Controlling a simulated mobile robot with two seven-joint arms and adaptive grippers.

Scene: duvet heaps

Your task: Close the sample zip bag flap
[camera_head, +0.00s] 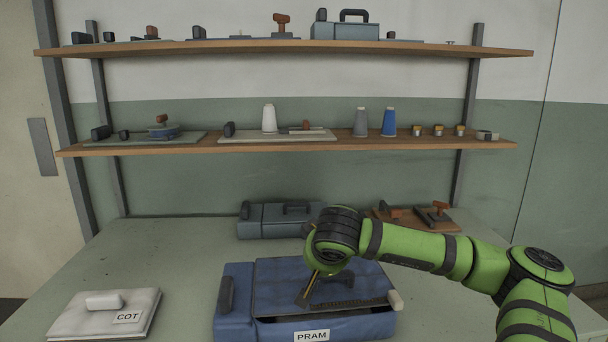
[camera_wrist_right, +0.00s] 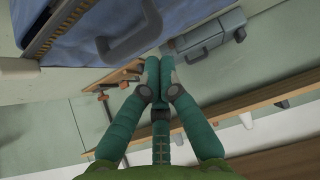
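The blue bag labelled PRAM (camera_head: 235,325) lies on the table at the front centre. Its blue flap (camera_head: 275,275) lies over the top, with a dark gap along the front edge, so it does not look flush. A toothed zip strip (camera_head: 350,303) runs near that edge to a pale tab (camera_head: 394,300). My right gripper (camera_head: 305,295) is over the flap, partly hidden by its own wrist. In the right wrist view its fingers (camera_wrist_right: 160,75) are together with nothing visible between them, beside the flap's grey handle (camera_wrist_right: 130,38). My left gripper is out of view.
A white COT pack (camera_head: 85,318) lies at front left. A blue-grey case (camera_head: 280,220) and brown boards with orange-handled tools (camera_head: 415,216) stand behind the bag. Two loaded wooden shelves (camera_head: 350,145) span the wall.

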